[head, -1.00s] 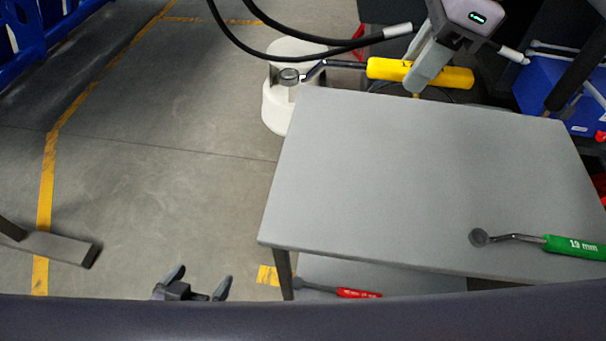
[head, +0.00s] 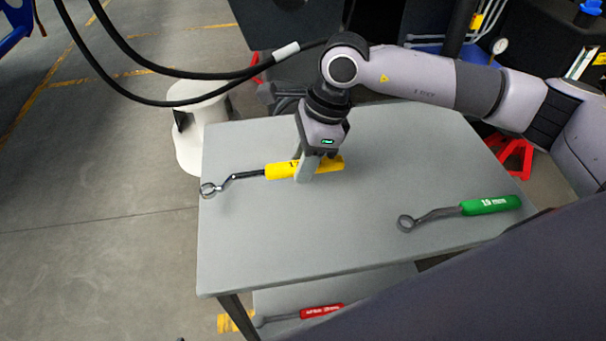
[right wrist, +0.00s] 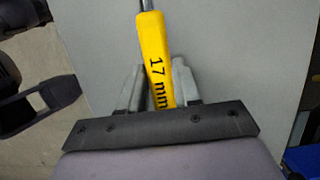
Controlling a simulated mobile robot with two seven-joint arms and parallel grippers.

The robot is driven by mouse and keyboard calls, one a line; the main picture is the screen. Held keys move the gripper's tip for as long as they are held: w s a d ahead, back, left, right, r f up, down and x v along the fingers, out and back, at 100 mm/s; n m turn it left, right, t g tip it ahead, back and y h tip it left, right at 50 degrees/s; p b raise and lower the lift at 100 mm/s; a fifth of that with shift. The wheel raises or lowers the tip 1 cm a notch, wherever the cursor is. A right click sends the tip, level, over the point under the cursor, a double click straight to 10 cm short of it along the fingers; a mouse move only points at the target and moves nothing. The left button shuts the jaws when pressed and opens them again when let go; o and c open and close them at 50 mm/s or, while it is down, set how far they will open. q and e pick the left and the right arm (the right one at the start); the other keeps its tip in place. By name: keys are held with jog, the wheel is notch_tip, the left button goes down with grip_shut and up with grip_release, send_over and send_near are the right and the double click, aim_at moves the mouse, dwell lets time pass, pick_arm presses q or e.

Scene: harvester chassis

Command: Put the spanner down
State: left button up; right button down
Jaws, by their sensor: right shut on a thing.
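A spanner with a yellow handle (head: 281,170) and a dark shaft with a ring end is over the far left part of the grey table top (head: 300,235). My right gripper (head: 305,175) is shut on the yellow handle from above. In the right wrist view the handle (right wrist: 156,60), marked 17 mm, lies between the two fingers (right wrist: 160,90). The spanner is at or just above the table surface; I cannot tell whether it touches. My left gripper is not in the head view now.
A green-handled spanner (head: 490,205) lies on the table's right side. A red-handled spanner (head: 320,311) lies on the lower shelf. A white round stand (head: 190,150) is beyond the table's left edge. The middle and front of the table are clear.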

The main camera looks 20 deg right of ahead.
notch_tip(320, 180, down, 4)
jog(key=shift+f, duration=0.1)
jog(key=shift+f, duration=0.2)
jog(key=c, duration=0.8)
grip_release()
jog(key=shift+r, duration=0.15)
